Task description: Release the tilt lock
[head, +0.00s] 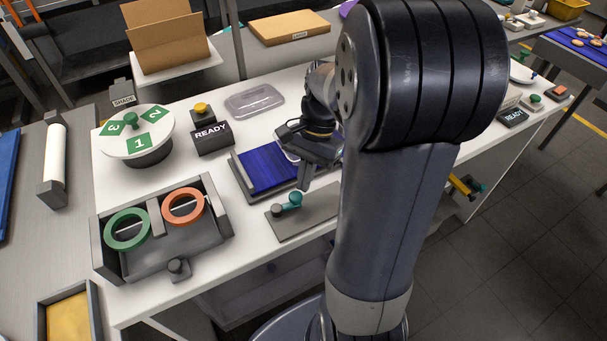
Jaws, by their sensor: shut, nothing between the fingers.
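A small lever with a teal knob (294,199) lies on a flat grey plate (318,213) at the front of the white table. It looks like the tilt lock, though no label shows on it. Just behind it is a grey frame with a blue ribbed surface (265,170). My gripper (304,184) is shut and empty, pointing down just above and behind the teal knob. I cannot tell whether its fingertips touch the knob. My arm hides the right part of the plate and what lies behind it.
A grey box (160,262) with green (127,230) and orange (183,205) rings stands at front left. Behind it are a numbered turntable (113,147), a READY block (212,138) with a yellow button (202,109) and a clear lid (254,101). Some bare table separates these.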

